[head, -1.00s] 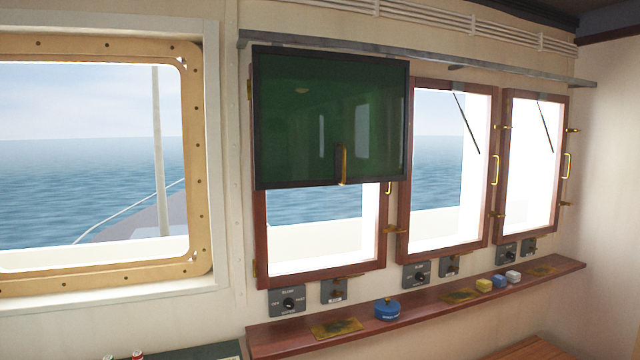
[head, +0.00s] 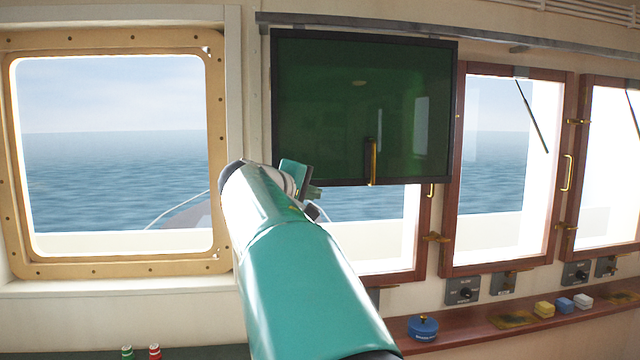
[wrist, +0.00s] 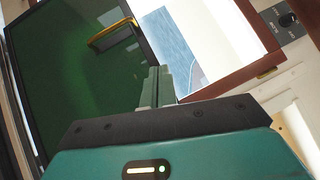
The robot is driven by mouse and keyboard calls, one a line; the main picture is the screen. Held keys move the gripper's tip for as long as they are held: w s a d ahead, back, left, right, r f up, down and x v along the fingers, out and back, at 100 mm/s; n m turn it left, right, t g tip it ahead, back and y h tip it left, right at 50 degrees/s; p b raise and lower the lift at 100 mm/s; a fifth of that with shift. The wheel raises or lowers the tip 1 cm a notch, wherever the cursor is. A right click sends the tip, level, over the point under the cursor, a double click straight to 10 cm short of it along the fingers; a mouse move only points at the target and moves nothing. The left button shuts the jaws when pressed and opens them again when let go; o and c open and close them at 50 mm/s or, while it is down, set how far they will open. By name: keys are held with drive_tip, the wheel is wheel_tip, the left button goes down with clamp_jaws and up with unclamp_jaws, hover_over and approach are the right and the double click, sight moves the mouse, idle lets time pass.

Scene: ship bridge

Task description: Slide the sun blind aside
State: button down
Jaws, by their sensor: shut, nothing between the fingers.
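The sun blind (head: 330,105) is a dark green panel in a black frame, hanging from a grey rail (head: 360,29) over the upper part of a wooden-framed window. Its upright brass handle (head: 372,162) is near the lower edge, right of the middle. My gripper (head: 316,200) is just below and left of the handle, by the blind's lower edge; my teal arm partly hides it. In the wrist view my gripper (wrist: 157,82) has its fingers together and empty. The blind (wrist: 70,75) and handle (wrist: 112,35) lie ahead, the handle up and left of the fingertips, apart from them.
A brass-framed window (head: 110,150) is at left. More wooden-framed windows (head: 500,170) with brass latches stand right. A wooden shelf (head: 455,333) below carries a blue round object (head: 422,328) and small blocks. The rail runs on to the right above the windows.

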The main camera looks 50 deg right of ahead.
drive_tip(key=d+r+g+h, duration=0.1)
drive_tip(key=d+r, duration=0.2)
drive_tip(key=d, duration=0.1)
approach(368, 182)
drive_tip(key=w+d, duration=0.2)
drive_tip(key=w, duration=0.1)
drive_tip(key=shift+d+f, duration=0.15)
drive_tip(key=shift+d, duration=0.05)
drive_tip(key=s+d, duration=0.2)
drive_tip(key=shift+s+d+f, duration=0.15)
drive_tip(key=shift+d+f, duration=0.3)
drive_tip(key=shift+d, duration=0.2)
drive_tip(key=shift+s, duration=0.1)
